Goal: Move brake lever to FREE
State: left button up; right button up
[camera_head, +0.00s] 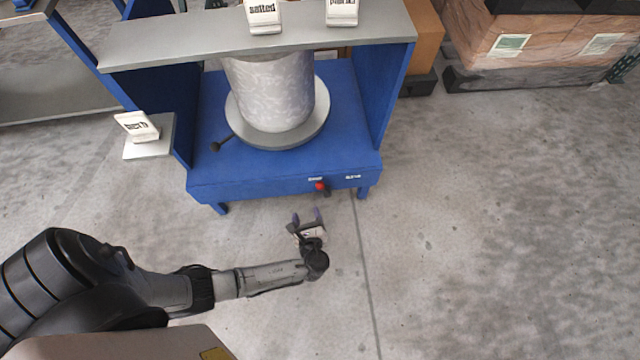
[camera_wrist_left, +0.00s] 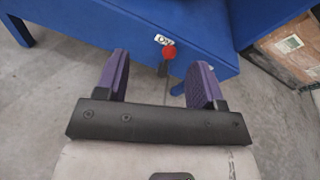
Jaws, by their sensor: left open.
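The brake lever (camera_head: 321,187) is a small lever with a red knob on the front face of the blue stand (camera_head: 250,182). It lies just below the left one of two small white labels, whose words are too small to read. In the left wrist view the red knob (camera_wrist_left: 169,53) shows between and beyond the finger tips. My left gripper (camera_head: 307,216) is open and empty, in front of the stand and apart from the knob. Its two purple-padded fingers (camera_wrist_left: 160,68) point toward the stand. My right gripper is in neither view.
A pale drum (camera_head: 275,90) stands on a round grey plate (camera_head: 235,115) on the stand. A grey shelf (camera_head: 190,45) above carries signs, one reading "salted". A small side ledge (camera_head: 148,150) holds another sign. Wrapped boxes (camera_head: 540,50) stand at back right. The floor in front is clear.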

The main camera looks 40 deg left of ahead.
aim_at(320, 185)
pick_arm(q)
jog(key=w+f+m+t+b, duration=0.2)
jog(key=f+m+b, duration=0.2)
jog(key=f+b, duration=0.15)
jog(key=w+f+m+t+b, duration=0.2)
jog(key=f+m+t+b, duration=0.15)
jog(key=f, duration=0.35)
jog(key=shift+m+g+h, duration=0.25)
jog(key=shift+h, duration=0.15)
jog(key=shift+d+f+b+x, duration=0.15)
jog(key=shift+b+x, duration=1.5)
jog(key=shift+x, duration=1.7)
jog(key=shift+d+f+b+x, duration=0.15)
jog(key=shift+b+x, duration=1.5)
jog(key=shift+x, duration=1.7)
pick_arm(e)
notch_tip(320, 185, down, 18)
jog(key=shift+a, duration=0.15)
pick_arm(q)
jog(key=shift+w+a, duration=0.1)
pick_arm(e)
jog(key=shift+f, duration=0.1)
pick_arm(q)
grip_shut()
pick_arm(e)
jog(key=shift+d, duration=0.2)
